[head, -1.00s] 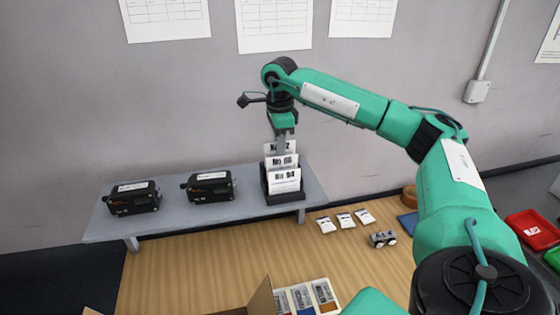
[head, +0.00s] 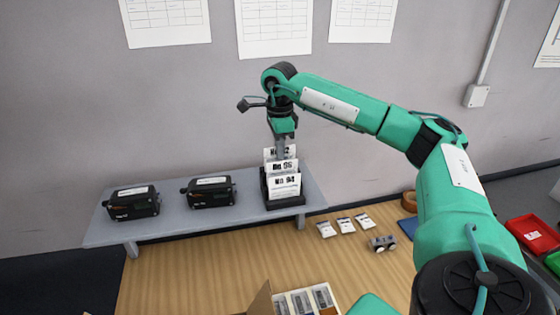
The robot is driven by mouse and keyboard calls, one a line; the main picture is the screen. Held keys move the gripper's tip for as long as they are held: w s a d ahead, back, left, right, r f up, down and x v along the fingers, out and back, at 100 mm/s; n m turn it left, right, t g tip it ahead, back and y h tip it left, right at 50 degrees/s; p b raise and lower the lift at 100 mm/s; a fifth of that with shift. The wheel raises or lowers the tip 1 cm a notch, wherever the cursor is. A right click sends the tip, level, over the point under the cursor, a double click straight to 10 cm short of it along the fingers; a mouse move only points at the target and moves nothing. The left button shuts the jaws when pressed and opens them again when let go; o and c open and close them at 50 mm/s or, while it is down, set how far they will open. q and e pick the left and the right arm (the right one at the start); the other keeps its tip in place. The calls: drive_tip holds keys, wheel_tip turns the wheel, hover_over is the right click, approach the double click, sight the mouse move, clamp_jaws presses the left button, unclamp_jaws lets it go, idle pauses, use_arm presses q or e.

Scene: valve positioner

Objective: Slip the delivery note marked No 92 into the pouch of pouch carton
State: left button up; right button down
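A black holder (head: 286,203) on the grey shelf bears several white notes standing one behind the other. The front note (head: 285,187) reads No 94. The number on the middle note (head: 282,168) is hard to read. The back note (head: 269,154) is partly hidden by my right gripper, and its number seems to end in 2. My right gripper (head: 281,152) points down at the top of the back note; whether its fingers are closed on it cannot be told. A brown cardboard flap (head: 262,301), perhaps of the pouch carton, shows at the bottom edge; no pouch is visible. My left gripper is out of view.
Two black devices (head: 133,202) (head: 209,192) stand on the grey shelf (head: 170,226), left of the holder. Several small white packets (head: 345,225) and a small grey part (head: 382,243) lie on the wooden table. A white tray (head: 306,299) sits beside the cardboard. A red bin (head: 533,234) is far right.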

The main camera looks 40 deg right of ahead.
drive_tip(key=shift+r+p, duration=1.7)
drive_tip(key=shift+r, duration=1)
